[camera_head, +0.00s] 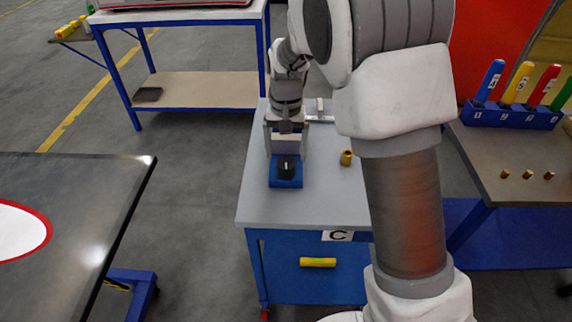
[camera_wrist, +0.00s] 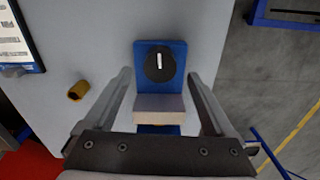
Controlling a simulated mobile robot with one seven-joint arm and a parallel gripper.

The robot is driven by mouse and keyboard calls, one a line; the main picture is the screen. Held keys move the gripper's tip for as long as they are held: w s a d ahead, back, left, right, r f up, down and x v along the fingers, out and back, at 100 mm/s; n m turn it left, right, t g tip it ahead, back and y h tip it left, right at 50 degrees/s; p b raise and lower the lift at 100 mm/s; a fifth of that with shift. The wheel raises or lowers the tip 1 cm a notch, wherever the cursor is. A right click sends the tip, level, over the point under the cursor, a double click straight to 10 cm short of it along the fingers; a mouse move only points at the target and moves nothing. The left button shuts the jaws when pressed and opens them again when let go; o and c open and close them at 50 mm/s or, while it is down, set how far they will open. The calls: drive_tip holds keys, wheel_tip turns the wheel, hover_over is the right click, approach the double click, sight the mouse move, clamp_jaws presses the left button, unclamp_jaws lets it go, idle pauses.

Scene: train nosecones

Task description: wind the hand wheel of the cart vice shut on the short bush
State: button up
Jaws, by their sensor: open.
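The cart vice (camera_head: 286,183) is a small blue block on the grey cart top, also in the wrist view (camera_wrist: 145,48). Its hand wheel is a black disc (camera_wrist: 159,67) with a white bar, dark in the head view (camera_head: 287,165). A pale grey block (camera_wrist: 158,104) shows beside the wheel. My gripper (camera_wrist: 160,75) is open above the vice; its fingers appear either side of the wheel, apart from it. A brass bush (camera_wrist: 78,91) lies on the cart top beside the vice, also in the head view (camera_head: 346,158). Whether a bush is between the jaws is hidden.
The cart (camera_head: 255,205) is labelled C, with a yellow handle (camera_head: 318,262). A right bench (camera_head: 520,190) bears several coloured handles in a blue rack (camera_head: 510,115) and small brass pieces. A dark table (camera_head: 90,190) stands left. Bare floor (camera_head: 190,150) lies between.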

sight(286, 163)
wheel_tip(286, 163, down, 5)
drive_tip(key=shift+r, duration=0.1)
idle(0.3)
drive_tip(key=c, duration=1.4)
drive_tip(key=shift+o, duration=0.2)
drive_tip(key=shift+m, duration=0.8)
drive_tip(key=o, duration=1.4)
drive_tip(key=shift+c, duration=0.2)
wheel_tip(286, 163, up, 17)
drive_tip(key=p, duration=0.2)
drive_tip(key=shift+r, duration=0.2)
